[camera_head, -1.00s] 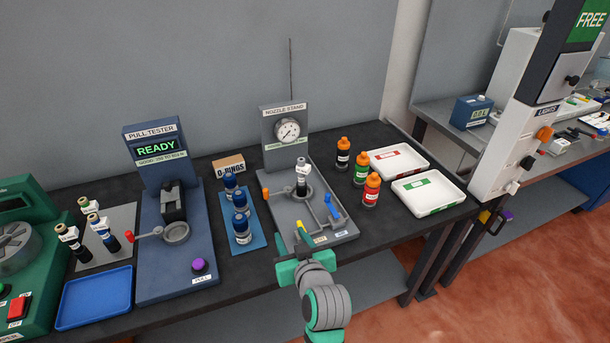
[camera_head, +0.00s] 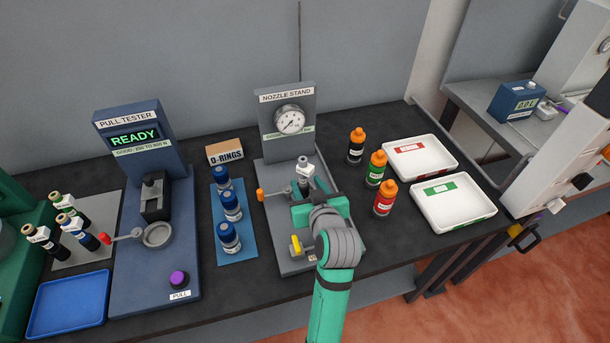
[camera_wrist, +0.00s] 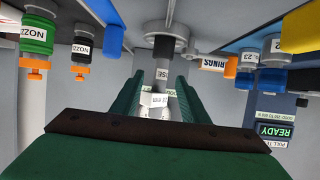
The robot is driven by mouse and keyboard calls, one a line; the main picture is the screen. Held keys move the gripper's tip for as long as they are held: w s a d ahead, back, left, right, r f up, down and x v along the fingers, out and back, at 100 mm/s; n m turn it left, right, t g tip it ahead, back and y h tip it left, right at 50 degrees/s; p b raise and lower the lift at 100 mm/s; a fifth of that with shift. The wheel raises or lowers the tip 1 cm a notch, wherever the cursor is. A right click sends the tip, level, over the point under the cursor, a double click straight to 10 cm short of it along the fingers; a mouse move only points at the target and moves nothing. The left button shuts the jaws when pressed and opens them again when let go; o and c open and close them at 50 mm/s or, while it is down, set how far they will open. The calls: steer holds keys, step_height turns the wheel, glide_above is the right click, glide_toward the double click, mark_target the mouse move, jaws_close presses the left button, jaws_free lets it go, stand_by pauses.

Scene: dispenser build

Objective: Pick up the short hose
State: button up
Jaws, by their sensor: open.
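A short dark piece with a pale end and white labels (camera_head: 304,172) stands upright on the nozzle stand (camera_head: 275,251). In the wrist view, the labelled piece (camera_wrist: 161,76) shows between the fingers; one label ends in "SE" and another in "mm". I take it for the short hose, though its label is only partly readable. My gripper (camera_head: 313,196) is open, just in front of it and partly covering it. In the wrist view, my gripper's green fingers (camera_wrist: 159,92) stand on either side of it. Gaps remain, and I see no clear contact.
Orange-topped bottles (camera_head: 376,169) stand to the right, beside two white trays (camera_head: 452,224). Blue-capped bottles (camera_head: 231,204) stand on a blue mat to the left. Further left are the pull tester (camera_head: 130,290), several labelled hose pieces (camera_head: 72,222) and a blue tray (camera_head: 70,304).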

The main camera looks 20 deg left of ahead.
mark_target(305, 180)
steer(key=x, duration=0.3)
steer(key=shift+x, duration=2.85)
steer(key=shift+f, duration=0.15)
steer(key=shift+c, duration=0.3)
jaws_close()
